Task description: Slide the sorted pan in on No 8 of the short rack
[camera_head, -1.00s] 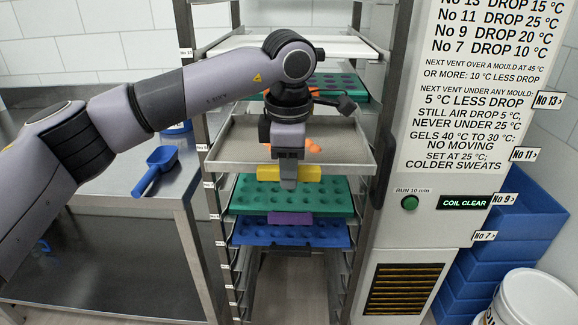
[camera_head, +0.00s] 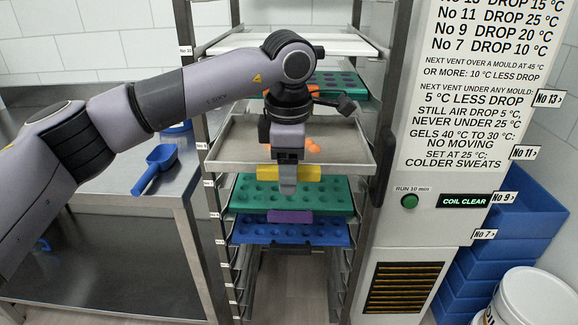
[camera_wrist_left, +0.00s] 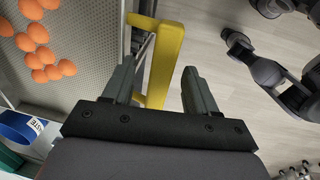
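The sorted pan (camera_head: 235,143) is a shallow grey metal tray with a yellow front handle (camera_head: 312,173). It sits in the rack (camera_head: 213,190) at mid height, its front edge standing out past the posts. Orange gummies (camera_wrist_left: 30,38) lie in it, partly hidden behind my gripper in the head view. My left gripper (camera_head: 288,186) points down at the handle. In the left wrist view the handle (camera_wrist_left: 163,65) passes between the parted fingers, with a gap visible on the right finger's side.
Below the pan, a green mould (camera_head: 240,195) and a blue mould (camera_head: 290,235) sit in the rack. Another green mould (camera_head: 345,84) and a white tray (camera_head: 345,45) are above. A steel table (camera_head: 120,185) with a blue scoop (camera_head: 155,168) stands left, a cabinet (camera_head: 400,240) right.

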